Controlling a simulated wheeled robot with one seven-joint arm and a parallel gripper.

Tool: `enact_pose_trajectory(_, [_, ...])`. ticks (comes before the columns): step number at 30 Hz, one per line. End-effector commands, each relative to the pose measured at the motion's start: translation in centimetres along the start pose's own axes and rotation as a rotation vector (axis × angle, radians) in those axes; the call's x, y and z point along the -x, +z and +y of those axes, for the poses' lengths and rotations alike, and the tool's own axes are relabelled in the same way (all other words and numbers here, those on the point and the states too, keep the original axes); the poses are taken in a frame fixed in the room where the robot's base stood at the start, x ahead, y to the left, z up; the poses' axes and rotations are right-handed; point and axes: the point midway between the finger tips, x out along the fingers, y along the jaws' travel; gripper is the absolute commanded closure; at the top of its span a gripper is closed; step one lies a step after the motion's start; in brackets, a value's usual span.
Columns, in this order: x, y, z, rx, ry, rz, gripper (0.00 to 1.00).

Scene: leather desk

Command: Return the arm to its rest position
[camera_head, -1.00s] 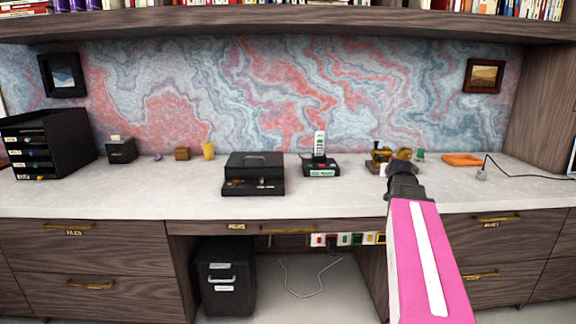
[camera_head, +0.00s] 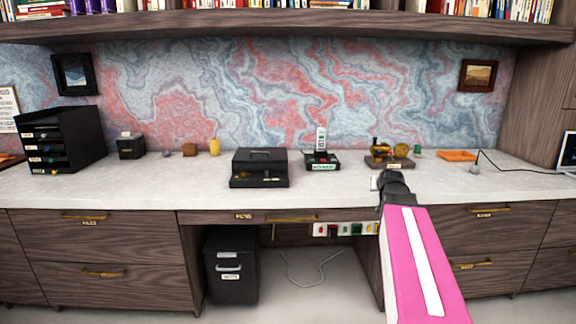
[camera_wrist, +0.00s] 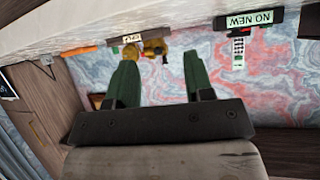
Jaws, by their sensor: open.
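My arm with its pink panel reaches up from the bottom right in the head view, and its dark end is over the desk's front edge. My gripper (camera_wrist: 155,78) shows in the wrist view with two green fingers apart and nothing between them. In the head view the fingers are hidden or too small to make out. The brass ornament on a dark base (camera_head: 390,153) stands on the desk (camera_head: 330,188) beyond the arm's end. It also appears in the wrist view (camera_wrist: 153,47), upside down and apart from the fingers.
A black box (camera_head: 259,169), a phone on its stand (camera_head: 321,155) and an orange tray (camera_head: 457,156) stand on the desk. A black file rack (camera_head: 62,140) is at the left. A shelf (camera_head: 290,22) runs above. The desk's front strip is mostly clear.

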Motion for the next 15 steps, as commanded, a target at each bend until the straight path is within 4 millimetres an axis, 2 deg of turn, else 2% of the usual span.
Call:
enact_pose_trajectory(8, [-0.6,8.2,-4.0,0.019,-0.045,-0.206,0.52])
enact_pose_trajectory(11, [-0.3,12.8,-6.1,0.033,-0.064,-0.323,0.52])
enact_pose_trajectory(15, [0.9,20.5,-9.1,0.063,-0.086,-0.528,0.52])
